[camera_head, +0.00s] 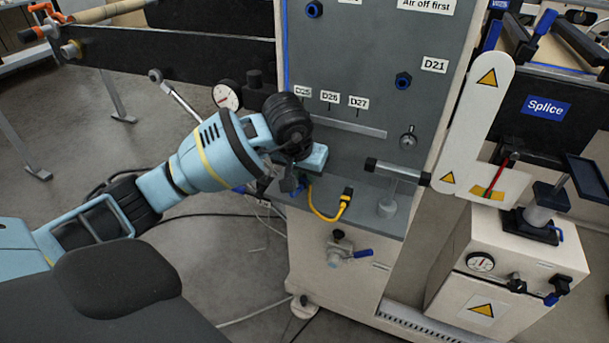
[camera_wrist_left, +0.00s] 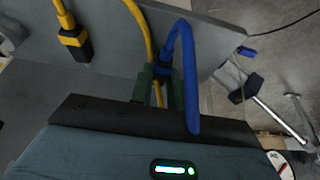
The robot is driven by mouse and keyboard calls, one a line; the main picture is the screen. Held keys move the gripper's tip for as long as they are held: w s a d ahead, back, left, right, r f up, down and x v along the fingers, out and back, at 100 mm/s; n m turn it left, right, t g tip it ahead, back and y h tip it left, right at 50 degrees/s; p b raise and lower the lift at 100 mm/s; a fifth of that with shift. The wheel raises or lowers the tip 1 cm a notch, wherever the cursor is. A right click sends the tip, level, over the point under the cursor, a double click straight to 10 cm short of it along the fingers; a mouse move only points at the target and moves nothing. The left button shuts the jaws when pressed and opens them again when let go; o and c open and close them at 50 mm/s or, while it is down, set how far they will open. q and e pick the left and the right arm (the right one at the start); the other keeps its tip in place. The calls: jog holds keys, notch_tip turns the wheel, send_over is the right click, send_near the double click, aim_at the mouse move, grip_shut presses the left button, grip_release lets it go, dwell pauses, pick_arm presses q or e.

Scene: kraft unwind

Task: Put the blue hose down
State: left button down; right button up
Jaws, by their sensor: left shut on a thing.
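My left gripper (camera_head: 290,184) is at the left end of the grey shelf at the foot of the panel. In the left wrist view its two dark green fingers (camera_wrist_left: 159,92) are shut on the end of the blue hose (camera_wrist_left: 187,75). The hose bends in a tight loop above the fingers and hangs down over the gripper's dark front edge. In the head view the gripper hides most of the hose; I cannot tell whether the hose touches the shelf. My right gripper is in neither view.
A yellow hose (camera_head: 323,215) with a black-and-yellow connector (camera_head: 346,196) lies on the shelf (camera_head: 371,214), close beside my gripper. A grey tee-shaped handle (camera_head: 395,171) stands farther right. The panel (camera_head: 365,75) rises behind. Thin cables lie on the floor to the left.

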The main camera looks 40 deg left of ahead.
pick_arm(q)
jog(key=shift+f, duration=0.35)
jog(key=shift+f, duration=0.15)
jog(key=c, duration=1.3)
grip_release()
jog(key=shift+c, duration=0.2)
jog(key=shift+s+r, duration=0.1)
jog(key=shift+r, duration=0.5)
jog(key=v, duration=1.1)
jog(key=shift+p, duration=0.45)
jog(key=shift+s+d, duration=0.1)
jog(key=shift+s, duration=0.05)
